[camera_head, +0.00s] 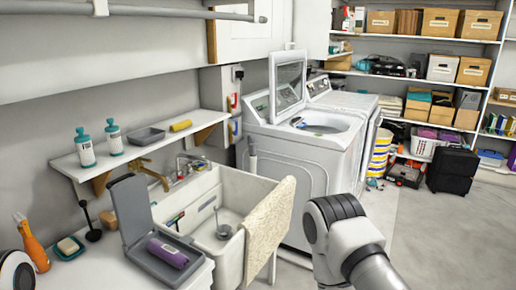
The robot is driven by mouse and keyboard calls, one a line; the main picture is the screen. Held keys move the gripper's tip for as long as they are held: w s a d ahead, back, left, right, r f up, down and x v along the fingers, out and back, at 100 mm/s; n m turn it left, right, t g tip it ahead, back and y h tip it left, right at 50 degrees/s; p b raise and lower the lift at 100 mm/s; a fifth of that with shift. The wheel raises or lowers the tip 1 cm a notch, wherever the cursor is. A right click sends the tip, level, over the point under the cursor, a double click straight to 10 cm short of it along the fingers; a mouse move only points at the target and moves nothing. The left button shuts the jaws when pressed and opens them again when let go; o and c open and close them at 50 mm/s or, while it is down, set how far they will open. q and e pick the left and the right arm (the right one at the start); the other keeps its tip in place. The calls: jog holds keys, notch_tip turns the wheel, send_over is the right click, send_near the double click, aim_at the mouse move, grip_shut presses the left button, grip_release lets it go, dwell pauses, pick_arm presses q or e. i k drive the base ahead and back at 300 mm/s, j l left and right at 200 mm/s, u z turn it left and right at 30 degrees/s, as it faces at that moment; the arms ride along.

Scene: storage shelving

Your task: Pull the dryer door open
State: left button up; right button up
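Two white machines stand side by side along the left wall in the head view. The nearer is a top-loading washer (300,160) with its lid raised. The farther one, which looks like the dryer (350,101), stands just beyond it with a flat top and a rear control panel. The dryer's front is seen only edge-on at its right side, so I cannot tell its door or how far it stands open. My arm links show at the bottom right and bottom left corner. Neither gripper is in view.
A utility sink (210,215) with a beige towel (268,225) over its rim stands before the washer. Shelving with boxes and a black suitcase (453,171) are at the back. The floor at right is clear.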

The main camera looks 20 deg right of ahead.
aim_at(373, 124)
jog(key=i+l+z, duration=0.45)
jog(key=l, duration=0.15)
jog(key=i+l+z, duration=0.45)
jog(key=i+l, duration=0.25)
jog(key=i, duration=0.2)
jog(key=i+l, duration=0.3)
jog(key=i+l+z, duration=0.1)
jog(key=i+l, duration=0.15)
jog(key=i, duration=0.3)
jog(key=i+l, duration=0.25)
jog(key=i, duration=0.15)
jog(key=i+l, duration=0.25)
jog(key=i, duration=0.2)
jog(key=i+l+z, duration=0.1)
jog(key=i, duration=0.35)
jog(key=l, duration=0.1)
